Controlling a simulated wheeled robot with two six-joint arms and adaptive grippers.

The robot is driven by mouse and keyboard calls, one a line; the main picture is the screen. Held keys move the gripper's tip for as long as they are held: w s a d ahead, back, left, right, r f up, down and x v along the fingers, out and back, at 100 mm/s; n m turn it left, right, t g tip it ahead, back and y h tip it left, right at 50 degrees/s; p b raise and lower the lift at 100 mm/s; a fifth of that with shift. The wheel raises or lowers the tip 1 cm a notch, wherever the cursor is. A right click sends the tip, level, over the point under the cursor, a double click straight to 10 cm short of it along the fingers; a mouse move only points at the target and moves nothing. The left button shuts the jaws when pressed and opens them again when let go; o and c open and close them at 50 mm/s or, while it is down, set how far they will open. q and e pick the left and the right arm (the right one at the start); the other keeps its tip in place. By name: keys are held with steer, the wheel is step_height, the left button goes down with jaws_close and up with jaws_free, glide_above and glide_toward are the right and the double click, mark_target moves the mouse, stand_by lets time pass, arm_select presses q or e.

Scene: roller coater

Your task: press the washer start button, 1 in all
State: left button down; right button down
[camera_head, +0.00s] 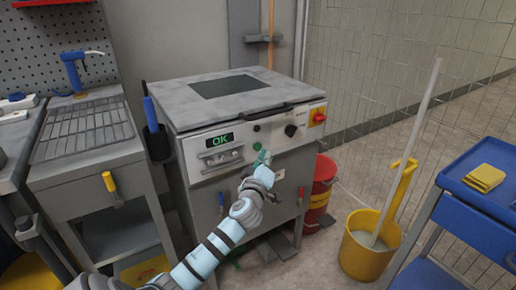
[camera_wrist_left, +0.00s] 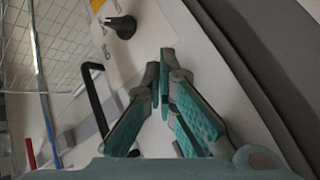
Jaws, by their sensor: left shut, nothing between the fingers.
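The washer (camera_head: 240,125) is a grey box machine with a flat lid and a white front panel. Its display (camera_head: 220,139) reads "OK" in green. A small green button (camera_head: 257,146) sits on the panel, with a darker round button (camera_head: 256,128) above it. I cannot tell from labels which one is the start button. My left gripper (camera_head: 264,157) is shut and empty, its tips at the panel just below the green button. Whether they touch it is unclear. In the left wrist view the closed fingertips (camera_wrist_left: 164,58) are against the pale panel and hide any button there.
A black knob (camera_head: 291,130) and a red-yellow switch (camera_head: 318,117) are right of the buttons. A black handle (camera_head: 262,115) juts above the panel. A red bucket (camera_head: 322,185), a yellow mop bucket (camera_head: 367,246) and a blue cart (camera_head: 478,190) stand to the right.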

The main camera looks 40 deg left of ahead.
stand_by(0.8)
arm_select(q)
steer(key=shift+w+a+b, duration=0.1)
steer(key=shift+a+b, duration=0.25)
steer(key=shift+a, duration=0.05)
stand_by(0.3)
steer(key=shift+a, duration=0.2)
steer(key=shift+w+a+b, duration=0.1)
steer(key=shift+a+b, duration=0.15)
steer(key=shift+b, duration=0.05)
steer(key=shift+d, duration=0.1)
stand_by(0.4)
steer(key=shift+s+d, duration=0.25)
steer(key=shift+d, duration=0.5)
